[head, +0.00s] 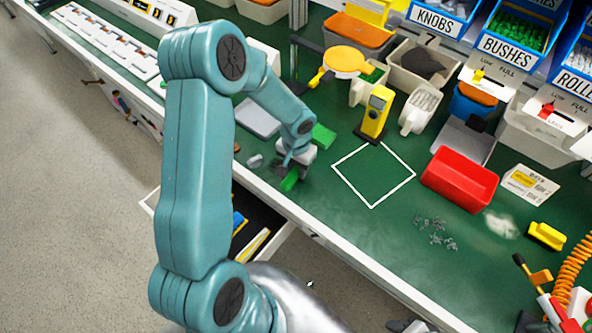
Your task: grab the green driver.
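My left arm comes in from the left, and its gripper (292,173) points down at the bench's front edge, just above the open drawer. A small green piece (290,181), which looks like the green driver's handle, shows right at the dark fingertips. The rest of it is hidden by the gripper. I cannot tell whether the fingers are closed on it or only beside it. A small white and dark part (415,326) at the bottom edge may be my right gripper, but too little shows to tell its state.
The open drawer (282,240) holds blue and yellow tools. A green block (323,137) lies just behind the gripper. A yellow device (376,112) stands behind the white square outline. A red bin (459,179) is to the right.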

